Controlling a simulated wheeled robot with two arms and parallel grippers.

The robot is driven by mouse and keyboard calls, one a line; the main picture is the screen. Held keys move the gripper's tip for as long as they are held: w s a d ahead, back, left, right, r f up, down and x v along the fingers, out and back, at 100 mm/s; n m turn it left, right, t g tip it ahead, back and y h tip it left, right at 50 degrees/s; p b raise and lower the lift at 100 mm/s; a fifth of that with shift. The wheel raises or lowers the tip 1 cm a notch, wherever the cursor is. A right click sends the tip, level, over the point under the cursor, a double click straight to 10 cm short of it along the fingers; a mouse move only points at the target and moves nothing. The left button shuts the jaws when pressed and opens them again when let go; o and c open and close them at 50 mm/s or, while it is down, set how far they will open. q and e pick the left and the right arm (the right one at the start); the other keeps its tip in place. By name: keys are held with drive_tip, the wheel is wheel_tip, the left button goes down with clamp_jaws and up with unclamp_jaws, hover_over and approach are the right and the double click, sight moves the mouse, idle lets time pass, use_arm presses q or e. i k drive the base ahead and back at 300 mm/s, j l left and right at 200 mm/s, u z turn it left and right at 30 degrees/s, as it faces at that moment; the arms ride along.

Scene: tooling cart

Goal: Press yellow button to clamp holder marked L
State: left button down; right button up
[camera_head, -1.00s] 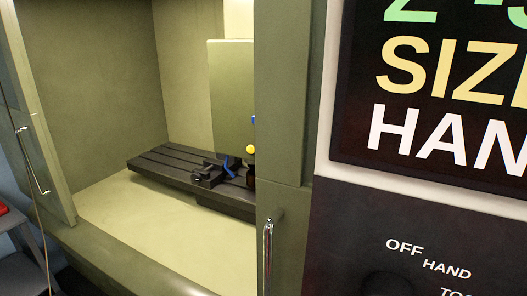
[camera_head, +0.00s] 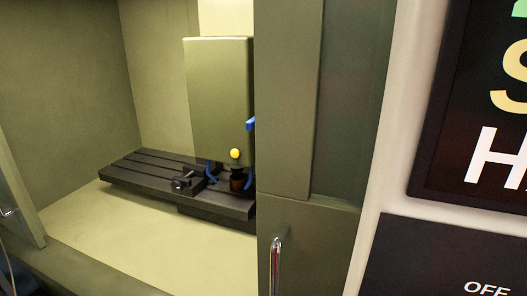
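A small round yellow button (camera_head: 235,153) is on the lower front of the green spindle head (camera_head: 217,95) inside the machine. A dark spindle or holder piece (camera_head: 237,180) shows below it, partly in shadow. I see no L mark in this view. Neither of my grippers is in view.
A black slotted table (camera_head: 150,168) with a small vise (camera_head: 186,181) and blue hoses (camera_head: 211,173) lies below the head. A green door with a metal handle (camera_head: 276,262) borders the opening on the right. A dark control panel (camera_head: 450,258) stands further right.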

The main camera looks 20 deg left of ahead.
sight(235, 154)
drive_tip(key=j+z, duration=0.2)
drive_tip(key=j, duration=0.95)
drive_tip(key=j+z, duration=0.25)
drive_tip(key=j, duration=0.85)
drive_tip(key=k, duration=0.05)
